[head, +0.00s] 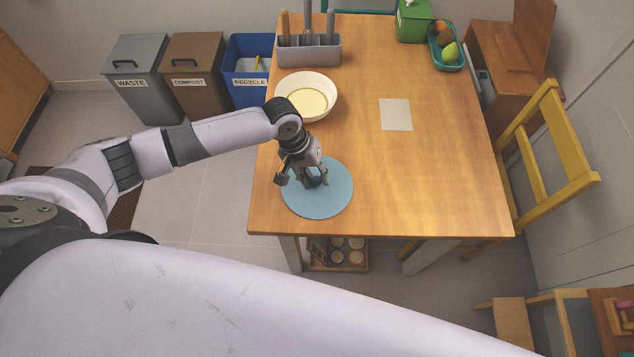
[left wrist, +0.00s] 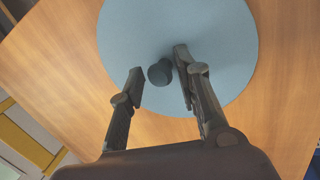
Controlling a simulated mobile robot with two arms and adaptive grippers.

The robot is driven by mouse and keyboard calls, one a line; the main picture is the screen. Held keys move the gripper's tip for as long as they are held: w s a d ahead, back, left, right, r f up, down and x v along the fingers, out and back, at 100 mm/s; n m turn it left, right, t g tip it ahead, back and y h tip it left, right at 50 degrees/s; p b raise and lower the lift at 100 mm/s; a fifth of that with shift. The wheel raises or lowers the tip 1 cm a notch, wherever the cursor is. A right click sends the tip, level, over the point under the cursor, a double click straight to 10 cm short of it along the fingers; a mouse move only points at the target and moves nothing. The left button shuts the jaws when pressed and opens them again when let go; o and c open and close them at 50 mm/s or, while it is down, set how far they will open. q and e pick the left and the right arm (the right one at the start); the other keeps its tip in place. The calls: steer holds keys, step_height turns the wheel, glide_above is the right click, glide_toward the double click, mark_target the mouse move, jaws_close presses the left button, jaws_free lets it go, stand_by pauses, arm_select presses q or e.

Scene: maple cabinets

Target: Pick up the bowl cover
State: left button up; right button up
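The bowl cover (head: 332,203) is a flat blue disc lying on the wooden table near its front left corner. In the left wrist view the cover (left wrist: 215,30) has a small dark round knob (left wrist: 160,72) at its middle. My left gripper (head: 316,182) points down over the cover. Its fingers are apart, and in the left wrist view the knob shows between the fingertips, closer to the right-hand finger. I cannot tell whether a finger touches it. In the head view the gripper hides the knob. My right gripper is not in view.
A white bowl (head: 325,88) with pale yellow contents stands just behind my left gripper. A grey utensil caddy (head: 310,52), a pale sheet (head: 396,114) and a teal fruit tray (head: 459,61) are on the table (head: 430,180). Its right front is clear. A yellow chair (head: 550,125) stands right.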

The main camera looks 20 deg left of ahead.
mark_target(315, 178)
arm_select(q)
jaws_close()
steer(key=shift+r, duration=0.1)
stand_by(0.4)
step_height(315, 178, up, 20)
steer(key=b, duration=0.1)
stand_by(0.4)
